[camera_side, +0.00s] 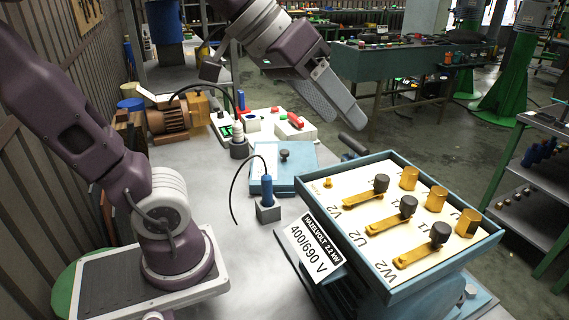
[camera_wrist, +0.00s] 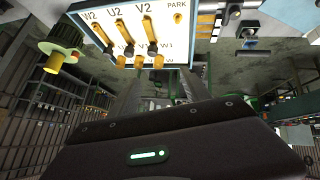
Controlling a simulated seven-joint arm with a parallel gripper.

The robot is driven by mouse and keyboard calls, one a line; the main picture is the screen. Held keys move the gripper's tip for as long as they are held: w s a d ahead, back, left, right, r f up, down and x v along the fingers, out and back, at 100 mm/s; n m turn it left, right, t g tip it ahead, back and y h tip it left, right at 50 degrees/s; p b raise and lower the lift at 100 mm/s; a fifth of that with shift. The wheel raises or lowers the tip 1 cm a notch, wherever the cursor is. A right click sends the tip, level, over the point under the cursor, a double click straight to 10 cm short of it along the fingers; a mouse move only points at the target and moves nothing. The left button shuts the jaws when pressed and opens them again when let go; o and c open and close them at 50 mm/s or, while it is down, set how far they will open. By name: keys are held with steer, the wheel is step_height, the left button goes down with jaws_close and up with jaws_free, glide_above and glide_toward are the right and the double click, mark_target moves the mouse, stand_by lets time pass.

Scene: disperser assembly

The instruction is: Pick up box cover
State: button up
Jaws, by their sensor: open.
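The box cover appears to be the flat blue-rimmed plate (camera_side: 284,166) with a dark knob on top, lying on the grey bench behind the terminal box in the side view.
The bench's front middle is clear.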

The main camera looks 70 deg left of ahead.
steer(key=w+a+r+n+t+y, duration=0.25)
steer(key=w+a+n+y, duration=0.35)
steer(key=w+a, duration=1.1)
steer(key=n+g+y, duration=0.8)
steer(key=n+y, duration=0.1)
glide_above(285, 152)
steer(key=d, duration=0.2)
step_height(285, 152, down, 9)
steer(key=f, duration=2.5)
steer(key=shift+s+f, duration=0.3)
steer(key=shift+f, duration=0.1)
steer(key=x, duration=0.2)
steer(key=shift+w+a+r, duration=0.1)
steer(key=shift+a, duration=0.35)
jaws_close()
